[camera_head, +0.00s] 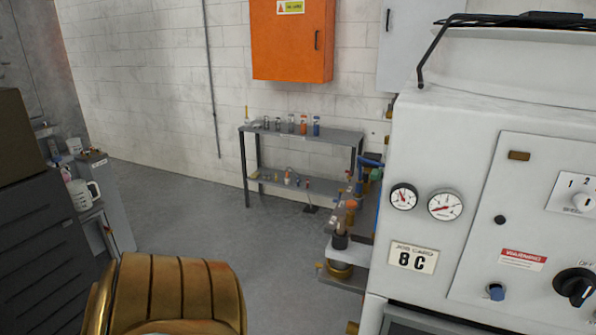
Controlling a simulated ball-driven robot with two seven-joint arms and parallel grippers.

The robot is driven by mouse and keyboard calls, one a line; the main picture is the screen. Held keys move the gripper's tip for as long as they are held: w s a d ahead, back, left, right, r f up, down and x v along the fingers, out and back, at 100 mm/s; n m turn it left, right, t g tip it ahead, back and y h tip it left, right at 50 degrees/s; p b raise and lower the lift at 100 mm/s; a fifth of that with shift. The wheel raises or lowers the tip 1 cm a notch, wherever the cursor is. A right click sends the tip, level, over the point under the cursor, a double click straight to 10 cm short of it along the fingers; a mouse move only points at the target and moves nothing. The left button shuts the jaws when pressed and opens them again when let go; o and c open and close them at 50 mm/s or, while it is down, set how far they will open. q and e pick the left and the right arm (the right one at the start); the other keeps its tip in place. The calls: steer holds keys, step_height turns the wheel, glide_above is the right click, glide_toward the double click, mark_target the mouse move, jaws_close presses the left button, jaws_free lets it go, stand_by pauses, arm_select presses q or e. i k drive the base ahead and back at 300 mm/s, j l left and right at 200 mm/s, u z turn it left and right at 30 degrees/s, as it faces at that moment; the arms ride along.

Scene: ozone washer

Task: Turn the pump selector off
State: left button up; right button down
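A white machine (443,139) fills the right side of the head view. A small blue knob (495,291) is left of the black one. I cannot tell which is the pump selector or its setting. Neither gripper is in view; a gold part of mine shows at the bottom left.
Two round gauges (444,205) and a job card (412,258) are on the machine's left front. Pipework (341,240) juts out beside it. A grey shelf (300,133) with bottles stands at the back wall under an orange cabinet (291,50). The floor between is clear.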

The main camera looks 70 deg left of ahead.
mark_target(377, 174)
steer(key=j+u, duration=0.5)
steer(key=i+j+u, duration=0.1)
steer(key=j+u, duration=0.35)
steer(key=j, duration=0.2)
